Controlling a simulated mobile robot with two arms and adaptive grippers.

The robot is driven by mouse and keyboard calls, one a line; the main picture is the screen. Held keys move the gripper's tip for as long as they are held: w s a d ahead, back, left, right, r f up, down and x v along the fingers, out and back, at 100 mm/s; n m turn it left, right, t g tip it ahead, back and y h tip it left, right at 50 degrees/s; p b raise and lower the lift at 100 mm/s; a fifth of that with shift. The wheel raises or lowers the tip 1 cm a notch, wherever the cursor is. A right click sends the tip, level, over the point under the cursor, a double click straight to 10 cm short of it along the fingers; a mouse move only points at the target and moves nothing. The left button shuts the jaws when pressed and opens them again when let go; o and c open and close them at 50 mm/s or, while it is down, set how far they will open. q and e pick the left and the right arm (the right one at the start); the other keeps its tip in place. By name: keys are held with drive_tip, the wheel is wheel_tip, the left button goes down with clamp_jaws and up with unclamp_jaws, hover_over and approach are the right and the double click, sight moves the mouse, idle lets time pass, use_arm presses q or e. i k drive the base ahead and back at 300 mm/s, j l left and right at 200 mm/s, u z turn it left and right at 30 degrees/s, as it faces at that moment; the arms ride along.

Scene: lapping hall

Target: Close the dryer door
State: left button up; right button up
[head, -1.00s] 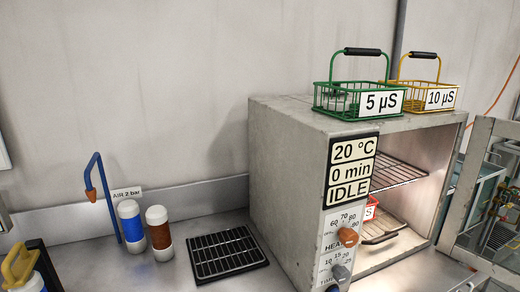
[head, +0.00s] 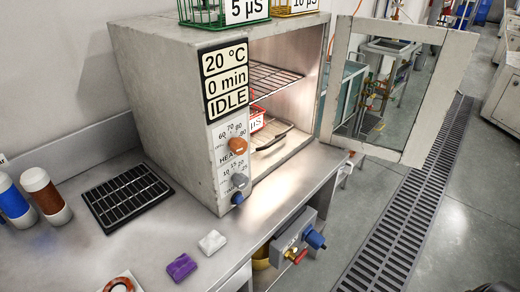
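The grey dryer (head: 180,90) stands on the steel bench with its front facing right. Its door (head: 440,95), a pale frame around a glass pane, stands wide open to the right, out over the floor. Inside the dryer are a wire shelf (head: 275,80) and, below it, a red basket (head: 256,118) with a partly hidden label and a dark handle. The panel display (head: 226,80) reads 20 °C, 0 min, IDLE.
A green basket (head: 205,12) labelled 5 µS and a yellow basket (head: 300,5) sit on the dryer. A black rack (head: 128,197), two bottles, a purple block (head: 182,267) and a white block (head: 212,242) are on the bench. A floor grate (head: 400,215) runs along clear floor.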

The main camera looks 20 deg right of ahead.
sight(456, 51)
drive_tip(key=k+l+u, duration=0.1)
drive_tip(key=l, duration=0.65)
drive_tip(key=l+u, duration=0.15)
drive_tip(key=l, duration=0.35)
drive_tip(key=l+u, duration=0.15)
drive_tip(key=l, duration=0.3)
drive_tip(key=l+u, duration=0.15)
drive_tip(key=l, duration=0.3)
drive_tip(key=k+l+u, duration=0.15)
drive_tip(key=l, duration=0.35)
drive_tip(key=l+u, duration=0.15)
drive_tip(key=l, duration=0.3)
drive_tip(key=k+l+u, duration=0.15)
drive_tip(key=l, duration=0.3)
drive_tip(key=k+l+u, duration=0.15)
drive_tip(key=l, duration=0.25)
